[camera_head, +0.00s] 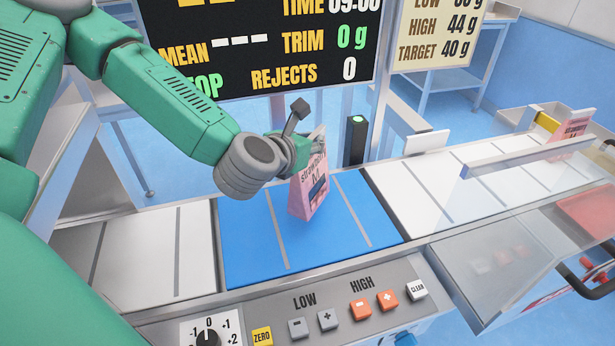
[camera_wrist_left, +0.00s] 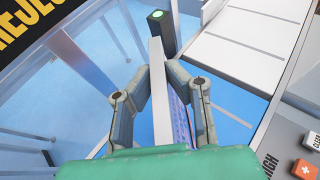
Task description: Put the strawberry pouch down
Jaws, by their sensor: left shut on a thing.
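The strawberry pouch (camera_head: 309,190) is pink with a dark picture on its front and stands upright over the blue weighing belt (camera_head: 245,245). My left gripper (camera_head: 303,145) is shut on its top edge. I cannot tell whether the pouch's base touches the belt. In the left wrist view, the two fingers of the left gripper (camera_wrist_left: 158,82) close on either side of the pouch's pale upper edge (camera_wrist_left: 158,95). My right gripper is not in view.
A panel with buttons (camera_head: 345,310) runs along the front. A post with a green light (camera_head: 356,140) stands behind the belt. White belts lie on both sides. A clear cover (camera_head: 500,235) is at right. Another pink pouch (camera_head: 572,130) stands on the far right belt.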

